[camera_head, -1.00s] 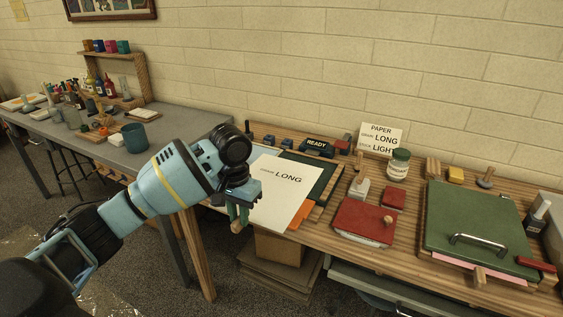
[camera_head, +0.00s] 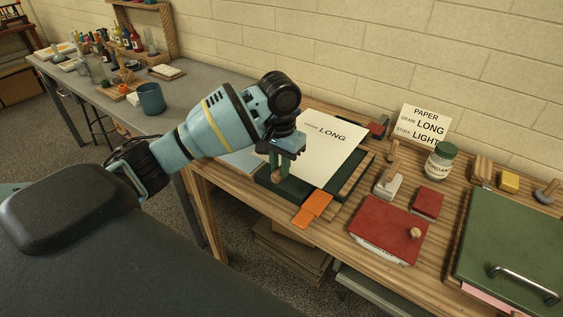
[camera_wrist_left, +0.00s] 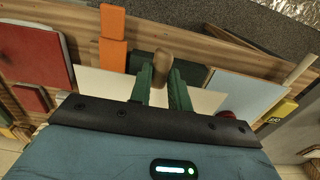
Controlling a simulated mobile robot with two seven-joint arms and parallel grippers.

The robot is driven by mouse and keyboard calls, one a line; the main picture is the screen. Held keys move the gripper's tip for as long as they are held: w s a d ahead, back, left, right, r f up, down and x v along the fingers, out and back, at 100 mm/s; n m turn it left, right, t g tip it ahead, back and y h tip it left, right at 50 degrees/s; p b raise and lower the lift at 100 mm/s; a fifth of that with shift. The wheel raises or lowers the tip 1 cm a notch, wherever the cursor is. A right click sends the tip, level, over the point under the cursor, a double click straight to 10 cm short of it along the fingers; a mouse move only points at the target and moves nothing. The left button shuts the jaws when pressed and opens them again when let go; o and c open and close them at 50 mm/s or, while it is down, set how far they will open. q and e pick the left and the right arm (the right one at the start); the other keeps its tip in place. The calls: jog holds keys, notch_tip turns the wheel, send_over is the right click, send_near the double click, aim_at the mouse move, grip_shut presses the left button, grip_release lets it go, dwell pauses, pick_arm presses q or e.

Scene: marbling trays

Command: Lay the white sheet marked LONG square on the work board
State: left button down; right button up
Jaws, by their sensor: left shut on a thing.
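The white sheet marked LONG (camera_head: 335,150) lies over most of the dark green work board (camera_head: 352,176). Green strips of the board show along its right and near sides. The sheet's right edge looks about parallel to the board's; I cannot tell whether it touches the board. My left gripper (camera_head: 279,178) is at the sheet's near-left edge, its green fingers closed around a small wooden grip (camera_wrist_left: 162,64) there. In the left wrist view, white sheet (camera_wrist_left: 108,83) shows on both sides of the fingers. My right gripper is not in view.
An orange piece (camera_head: 313,207) sits at the board's near edge. A pale blue sheet (camera_head: 243,160) lies left. A red block with a knob (camera_head: 388,228), a stamp (camera_head: 388,185), a jar (camera_head: 440,161) and a PAPER card (camera_head: 424,124) stand right. A green press (camera_head: 515,225) is far right.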

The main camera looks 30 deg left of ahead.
pick_arm(q)
jog(key=shift+f, duration=1.5)
jog(key=shift+f+b, duration=0.4)
jog(key=shift+f, duration=2.4)
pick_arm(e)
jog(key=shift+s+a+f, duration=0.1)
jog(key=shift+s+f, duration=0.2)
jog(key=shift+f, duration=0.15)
pick_arm(q)
jog(key=c, duration=0.7)
grip_release()
jog(key=shift+c, duration=0.2)
jog(key=shift+r+p, duration=0.45)
jog(key=shift+r, duration=3.05)
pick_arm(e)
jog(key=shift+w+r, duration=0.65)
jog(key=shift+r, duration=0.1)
